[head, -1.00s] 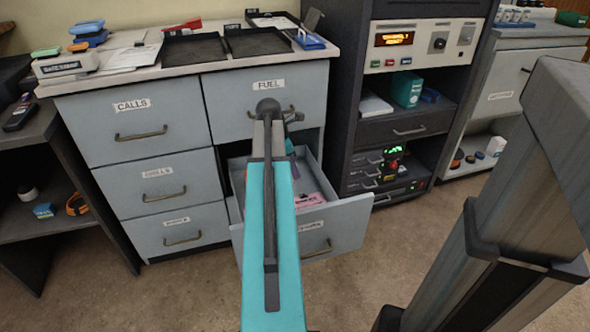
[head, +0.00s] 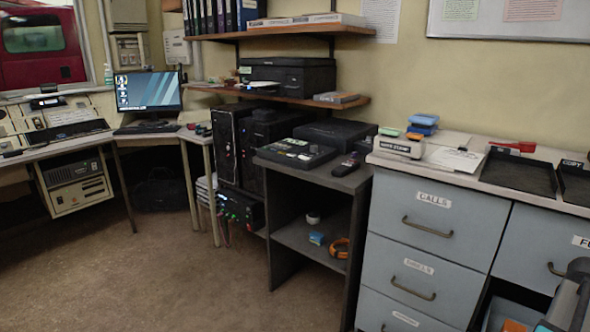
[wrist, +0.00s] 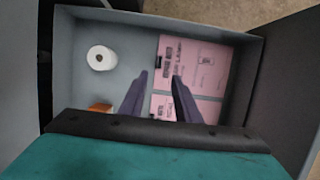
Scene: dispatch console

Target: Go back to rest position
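My gripper (wrist: 159,80) shows in the wrist view with its two dark fingers apart and no object visible between them. It points down over an open grey drawer (wrist: 120,16). In the drawer lie pink printed forms (wrist: 205,70) on the right, a white roll (wrist: 101,58) on the left and a small orange-brown item (wrist: 100,107), partly hidden by my gripper body. In the head view only a piece of my arm shows at the bottom right corner; the fingers are out of that view.
In the head view a grey drawer cabinet (head: 432,217) stands at the right, with black trays (head: 518,174) on top. A dark open shelf unit (head: 310,238) and a desk with a monitor (head: 149,91) are further left. The floor (head: 180,275) at the left is clear.

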